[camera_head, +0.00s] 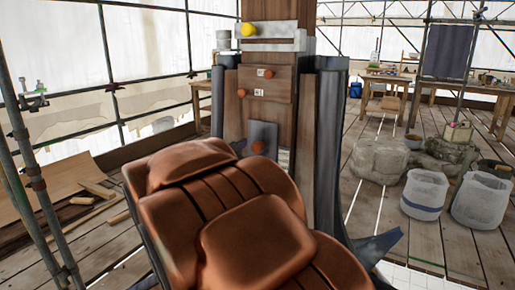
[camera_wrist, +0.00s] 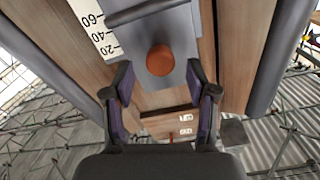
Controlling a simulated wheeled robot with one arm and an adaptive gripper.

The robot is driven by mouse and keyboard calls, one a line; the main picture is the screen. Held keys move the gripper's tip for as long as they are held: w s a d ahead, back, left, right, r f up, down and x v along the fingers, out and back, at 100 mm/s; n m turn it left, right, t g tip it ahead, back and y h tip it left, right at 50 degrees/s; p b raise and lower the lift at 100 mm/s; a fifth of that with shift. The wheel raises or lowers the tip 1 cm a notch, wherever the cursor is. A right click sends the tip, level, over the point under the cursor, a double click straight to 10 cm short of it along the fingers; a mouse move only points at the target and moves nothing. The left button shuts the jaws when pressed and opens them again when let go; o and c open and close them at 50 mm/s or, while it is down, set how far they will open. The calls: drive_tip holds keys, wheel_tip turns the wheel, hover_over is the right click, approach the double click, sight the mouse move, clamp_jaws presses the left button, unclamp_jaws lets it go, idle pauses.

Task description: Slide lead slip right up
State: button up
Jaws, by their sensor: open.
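The lead slip is a grey plate (camera_head: 263,132) with an orange knob (camera_head: 258,147), low on the front of the wooden post (camera_head: 270,110) in the head view. In the wrist view the grey plate (camera_wrist: 178,82) and its round knob (camera_wrist: 160,60) are close and near the top centre. My gripper (camera_wrist: 159,75) is open, its two dark fingers apart, one toward each side of the knob. I see no finger contact; the depth gap is hard to tell. A white scale (camera_wrist: 95,25) marked 20, 40, 60 lies beside the plate. The head view hides the gripper behind a large brown form.
Two more orange knobs (camera_head: 268,74) (camera_head: 241,93) sit on a wooden panel higher up the post. A yellow ball (camera_head: 248,29) is above them at a pale ledge. Dark grey sheets flank the post. Stones (camera_head: 378,160) and white buckets (camera_head: 424,193) stand on the floor at right.

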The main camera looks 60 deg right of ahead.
sight(256, 147)
drive_tip(key=shift+w+d, duration=0.1)
drive_tip(key=shift+d, duration=1.5)
clamp_jaws()
